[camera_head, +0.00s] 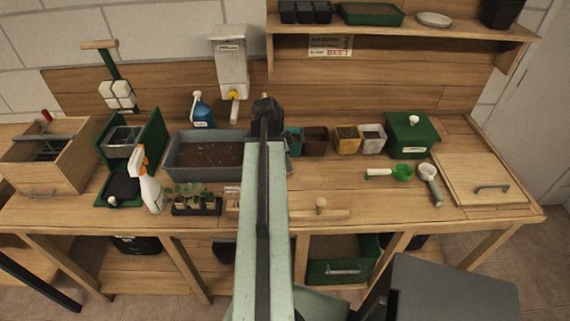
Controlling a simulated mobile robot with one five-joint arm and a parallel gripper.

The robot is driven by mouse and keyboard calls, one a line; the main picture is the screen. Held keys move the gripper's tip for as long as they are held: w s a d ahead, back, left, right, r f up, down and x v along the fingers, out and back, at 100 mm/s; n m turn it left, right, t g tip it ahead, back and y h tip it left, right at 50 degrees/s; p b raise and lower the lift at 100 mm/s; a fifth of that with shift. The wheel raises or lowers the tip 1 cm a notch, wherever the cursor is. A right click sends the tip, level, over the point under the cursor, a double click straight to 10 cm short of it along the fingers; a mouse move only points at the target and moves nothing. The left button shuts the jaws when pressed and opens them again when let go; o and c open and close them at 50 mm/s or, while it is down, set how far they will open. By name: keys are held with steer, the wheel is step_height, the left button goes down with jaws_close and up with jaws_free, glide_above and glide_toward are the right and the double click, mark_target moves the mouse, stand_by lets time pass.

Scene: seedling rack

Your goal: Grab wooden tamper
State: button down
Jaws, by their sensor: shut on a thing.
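My arm reaches up the middle of the picture, and its dark end with my gripper (266,108) is over the back of the bench, right of the grey soil trough. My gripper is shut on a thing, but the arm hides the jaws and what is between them. A flat pale wooden piece with a round knob (320,206) lies on the bench front, right of the arm and apart from the dark end. It looks like a wooden tamper, but I cannot be sure. Its left end meets the arm's outline, and I cannot tell whether it continues behind.
The grey soil trough (175,155) stands left of the arm, with a spray bottle (149,183) and a seedling tray (196,205) before it. Small pots (347,140) and a green box (412,136) stand back right. The bench front right of the knobbed piece is clear.

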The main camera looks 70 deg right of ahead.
step_height(320, 180, up, 10)
steer(key=p, duration=1)
steer(key=shift+r, duration=0.1)
